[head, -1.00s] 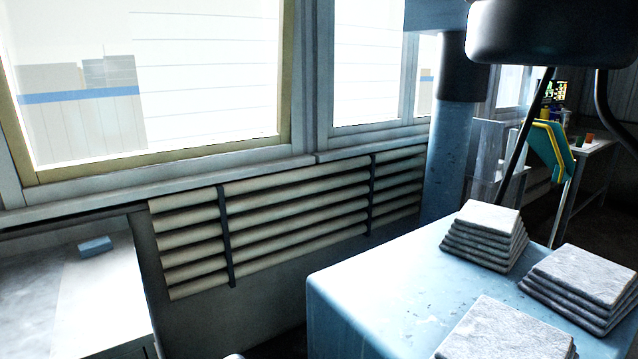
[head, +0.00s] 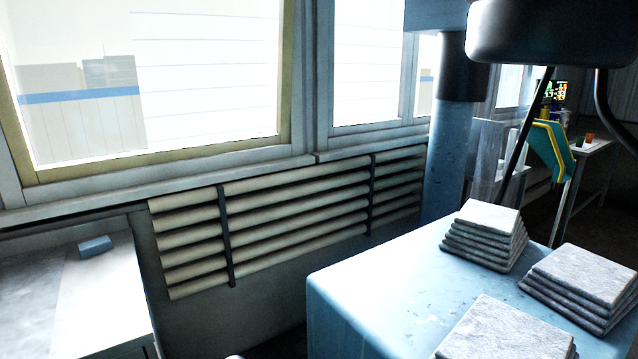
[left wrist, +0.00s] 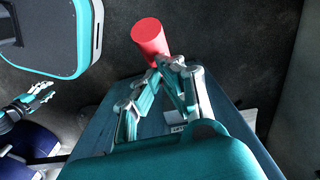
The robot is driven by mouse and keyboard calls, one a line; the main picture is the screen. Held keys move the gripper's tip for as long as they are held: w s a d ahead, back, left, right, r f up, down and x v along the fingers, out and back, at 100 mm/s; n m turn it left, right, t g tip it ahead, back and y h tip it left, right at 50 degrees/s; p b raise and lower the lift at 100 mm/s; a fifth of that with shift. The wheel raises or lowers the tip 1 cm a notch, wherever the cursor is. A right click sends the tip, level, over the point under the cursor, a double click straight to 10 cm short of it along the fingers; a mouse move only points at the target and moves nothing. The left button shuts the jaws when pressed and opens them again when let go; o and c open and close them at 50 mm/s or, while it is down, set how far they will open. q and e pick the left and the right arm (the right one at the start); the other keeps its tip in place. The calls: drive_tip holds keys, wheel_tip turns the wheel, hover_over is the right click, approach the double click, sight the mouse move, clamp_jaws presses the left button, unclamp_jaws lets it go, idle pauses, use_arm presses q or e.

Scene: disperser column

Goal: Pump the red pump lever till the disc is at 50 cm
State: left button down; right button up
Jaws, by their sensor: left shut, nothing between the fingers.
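A red cylinder (left wrist: 150,38), seemingly the pump lever's handle, shows at the top middle of the left wrist view. My left gripper (left wrist: 172,62) is shut, with its fingertips at the cylinder's lower end. The cylinder is not between the fingers, and I cannot tell whether they touch it. My right gripper (left wrist: 38,98) shows small at the left of the left wrist view, away from the cylinder; its opening is unclear. The head view shows neither gripper nor the red lever. I cannot make out a disc or a height scale.
A dark blue surface (left wrist: 92,135) lies below my left gripper. In the head view, a light blue block (head: 380,285) bears several stacks of grey slabs (head: 487,225). A blue column (head: 451,150) stands behind. A table (head: 115,300) with a small blue block (head: 96,247) is at left.

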idle(0.4)
use_arm(q)
drive_tip(key=shift+f+b, duration=1.75)
drive_tip(key=shift+f, duration=1.3)
wheel_tip(320, 180, up, 6)
drive_tip(key=p, duration=0.6)
drive_tip(key=shift+r, duration=0.15)
